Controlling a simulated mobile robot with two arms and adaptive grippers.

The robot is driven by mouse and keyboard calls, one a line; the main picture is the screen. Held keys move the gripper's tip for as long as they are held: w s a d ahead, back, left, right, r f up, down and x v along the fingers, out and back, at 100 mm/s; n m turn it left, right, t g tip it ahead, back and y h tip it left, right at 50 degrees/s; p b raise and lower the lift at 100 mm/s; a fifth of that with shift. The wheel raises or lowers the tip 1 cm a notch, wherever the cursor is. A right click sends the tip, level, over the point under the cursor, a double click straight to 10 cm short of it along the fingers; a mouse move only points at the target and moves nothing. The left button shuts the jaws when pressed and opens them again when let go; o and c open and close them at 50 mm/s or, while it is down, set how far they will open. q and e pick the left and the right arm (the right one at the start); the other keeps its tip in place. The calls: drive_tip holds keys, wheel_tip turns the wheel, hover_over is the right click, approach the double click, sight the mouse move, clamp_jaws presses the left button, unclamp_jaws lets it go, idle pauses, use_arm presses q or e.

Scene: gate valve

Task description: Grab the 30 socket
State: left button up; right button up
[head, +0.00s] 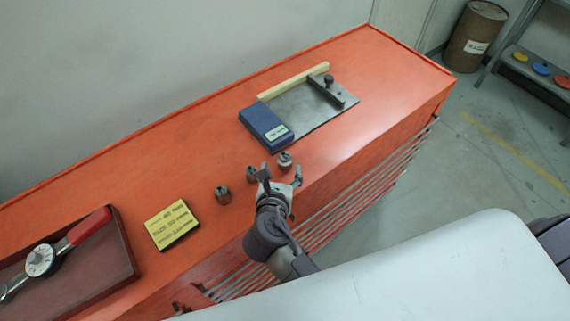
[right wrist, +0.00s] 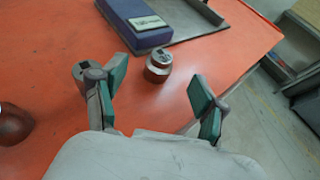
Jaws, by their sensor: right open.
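Three small metal sockets stand in a row on the orange cabinet top: a left one (head: 222,194), a middle one (head: 252,174) and a right one (head: 285,161). No size marking is legible on them. My right gripper (head: 281,174) is open and empty, low over the top. In the right wrist view, the right socket (right wrist: 158,66) stands upright just ahead of the gap between the fingertips. The middle socket (right wrist: 80,71) is partly hidden behind the left finger, and the left socket (right wrist: 13,122) is cut by the picture edge. My left gripper is out of view.
A blue box (head: 266,127) and a grey plate (head: 312,104) with a clamp bar lie behind the sockets. A yellow lettered block (head: 172,225) and a tray (head: 117,258) with a torque wrench (head: 68,245) are at left. The cabinet top (head: 400,85) is clear at far right.

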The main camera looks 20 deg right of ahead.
sight(284, 157)
drive_tip(key=shift+b+x, duration=0.3)
drive_tip(key=shift+x, duration=0.7)
drive_tip(key=b+x, duration=0.4)
drive_tip(key=b, duration=0.1)
drive_tip(key=shift+w+d+f, duration=0.15)
drive_tip(key=shift+w+f, duration=0.05)
drive_tip(key=shift+f, duration=0.2)
drive_tip(key=shift+w+d, duration=0.1)
drive_tip(key=shift+w, duration=0.1)
use_arm(q)
wheel_tip(284, 157, down, 6)
drive_tip(key=shift+f, duration=0.25)
use_arm(e)
drive_tip(key=shift+r, duration=0.1)
use_arm(q)
drive_tip(key=shift+a, duration=0.1)
use_arm(e)
drive_tip(key=c, duration=1.3)
clamp_jaws()
drive_tip(key=shift+r, duration=0.15)
